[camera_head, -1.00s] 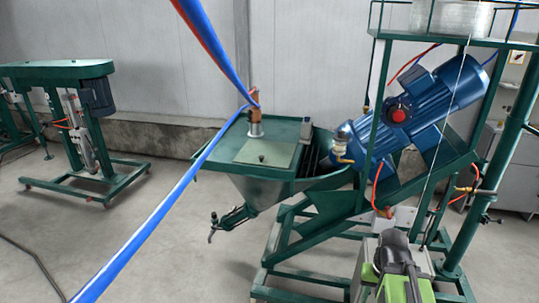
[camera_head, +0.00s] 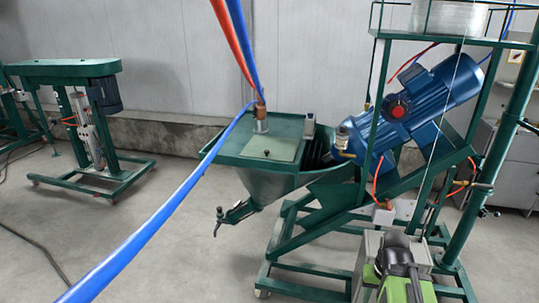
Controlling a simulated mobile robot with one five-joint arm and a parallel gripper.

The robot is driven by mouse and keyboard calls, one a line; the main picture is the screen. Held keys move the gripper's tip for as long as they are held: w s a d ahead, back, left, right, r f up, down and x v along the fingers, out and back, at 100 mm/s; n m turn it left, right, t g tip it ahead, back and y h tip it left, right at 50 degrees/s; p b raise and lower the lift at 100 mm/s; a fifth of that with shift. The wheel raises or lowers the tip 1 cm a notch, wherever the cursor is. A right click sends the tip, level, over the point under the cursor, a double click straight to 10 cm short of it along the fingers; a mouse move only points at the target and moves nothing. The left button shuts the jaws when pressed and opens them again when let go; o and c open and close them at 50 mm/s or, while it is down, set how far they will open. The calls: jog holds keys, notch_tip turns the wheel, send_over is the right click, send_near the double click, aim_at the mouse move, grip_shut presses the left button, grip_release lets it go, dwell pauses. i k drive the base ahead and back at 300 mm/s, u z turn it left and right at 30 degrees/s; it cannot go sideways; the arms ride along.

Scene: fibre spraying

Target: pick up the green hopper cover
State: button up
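A paler green square panel with a small dark knob, which looks like the hopper cover (camera_head: 285,147), lies flat on that top. A copper-coloured fitting (camera_head: 261,112) on a pale base stands just behind the panel. My gripper is not in view, so its state and its distance from the cover do not show.
A blue hose (camera_head: 165,212) crosses the near space from lower left to the fitting; a red hose (camera_head: 232,40) drops from above. A blue motor (camera_head: 410,115) and green frame (camera_head: 375,100) stand right of the hopper. A green machine (camera_head: 85,130) stands at left. Floor between them is open.

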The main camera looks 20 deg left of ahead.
aim_at(275, 149)
jog(key=z, duration=0.25)
jog(key=k, duration=0.2)
jog(key=u, duration=1.2)
jog(key=i, duration=1.75)
jog(key=u, duration=0.8)
jog(key=i, duration=1)
jog(key=u, duration=0.1)
